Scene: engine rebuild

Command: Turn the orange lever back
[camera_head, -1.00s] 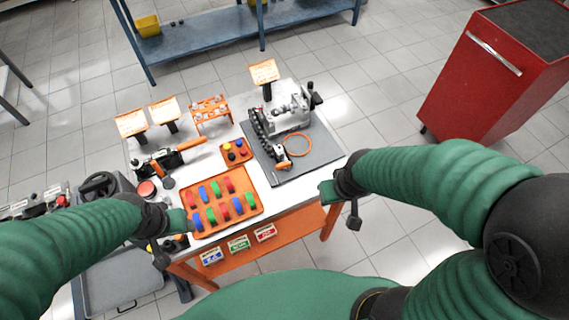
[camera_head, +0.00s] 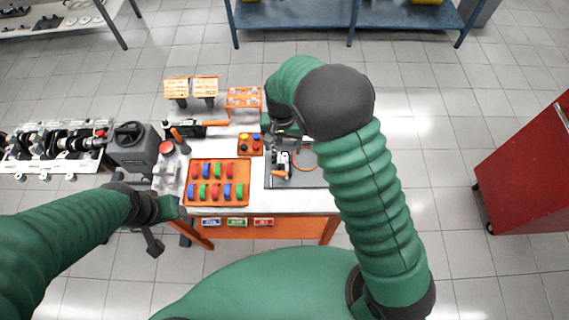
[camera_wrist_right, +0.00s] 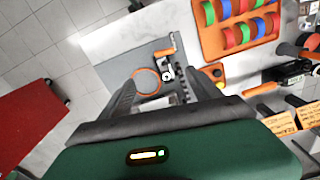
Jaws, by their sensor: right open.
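The orange lever (camera_head: 280,173) is at the near end of the engine assembly on the grey mat (camera_head: 310,181). It also shows in the right wrist view (camera_wrist_right: 164,53), beyond my fingers. My right gripper (camera_head: 286,143) reaches down over the assembly from behind and hides much of it. In the right wrist view its two fingers (camera_wrist_right: 160,90) are apart with nothing held between them, and the lever is clear of them. My left gripper (camera_head: 165,208) is at the table's left front corner; its jaws cannot be made out.
An orange ring (camera_wrist_right: 147,80) lies on the mat beside the assembly. An orange tray (camera_head: 216,203) of coloured pieces and a small tray (camera_head: 250,153) stand left of the mat. A red cabinet (camera_head: 525,180) stands far right, across open floor.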

